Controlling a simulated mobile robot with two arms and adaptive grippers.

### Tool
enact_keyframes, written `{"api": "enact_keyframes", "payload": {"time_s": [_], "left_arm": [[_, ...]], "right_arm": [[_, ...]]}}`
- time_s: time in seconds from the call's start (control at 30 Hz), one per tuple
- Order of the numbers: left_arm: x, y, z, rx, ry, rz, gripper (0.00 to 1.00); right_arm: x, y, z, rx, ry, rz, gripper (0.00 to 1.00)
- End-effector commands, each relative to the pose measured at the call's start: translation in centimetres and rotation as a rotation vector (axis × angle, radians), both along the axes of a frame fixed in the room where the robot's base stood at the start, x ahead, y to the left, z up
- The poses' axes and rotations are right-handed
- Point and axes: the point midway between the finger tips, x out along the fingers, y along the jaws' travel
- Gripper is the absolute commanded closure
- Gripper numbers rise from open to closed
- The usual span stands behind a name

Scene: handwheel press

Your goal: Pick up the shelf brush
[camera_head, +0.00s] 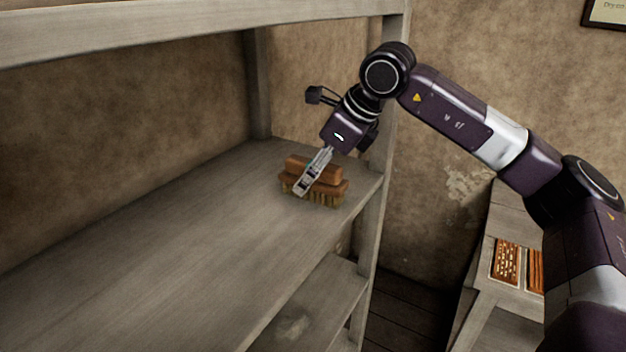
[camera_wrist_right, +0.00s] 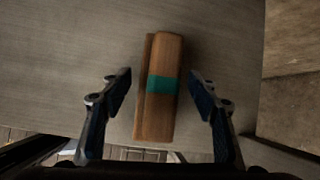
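The shelf brush (camera_head: 328,179) is a brown wooden block with bristles underneath, lying on the grey wooden shelf (camera_head: 190,240) near its right end. In the right wrist view the brush (camera_wrist_right: 159,110) shows from above with a teal band across its back. My right gripper (camera_head: 304,188) reaches down over the brush in the head view. In the right wrist view its fingers (camera_wrist_right: 160,82) are apart, one on each side of the brush, with gaps visible on both sides. My left gripper does not show.
A shelf post (camera_head: 377,215) stands just right of the brush, and an upper shelf board (camera_head: 180,28) runs above. A lower shelf (camera_head: 315,300) lies beneath. A side table (camera_head: 510,215) with trays of small items stands at the right. The shelf left of the brush is clear.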

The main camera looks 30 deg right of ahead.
Motion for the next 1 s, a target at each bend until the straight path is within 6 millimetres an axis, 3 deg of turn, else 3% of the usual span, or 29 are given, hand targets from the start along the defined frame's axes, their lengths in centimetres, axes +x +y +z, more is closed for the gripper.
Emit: {"api": "enact_keyframes", "payload": {"time_s": [0.03,0.37,0.77,1.0], "left_arm": [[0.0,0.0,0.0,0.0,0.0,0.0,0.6],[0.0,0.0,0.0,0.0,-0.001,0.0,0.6],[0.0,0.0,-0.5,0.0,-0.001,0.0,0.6],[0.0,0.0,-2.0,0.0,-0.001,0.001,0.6]], "right_arm": [[0.0,0.0,0.0,0.0,0.0,0.0,0.53],[0.0,0.0,0.1,0.001,-0.001,0.0,0.89],[0.1,0.1,0.8,0.001,-0.003,0.0,0.89],[0.0,0.1,3.7,0.002,-0.006,0.002,0.9]]}}
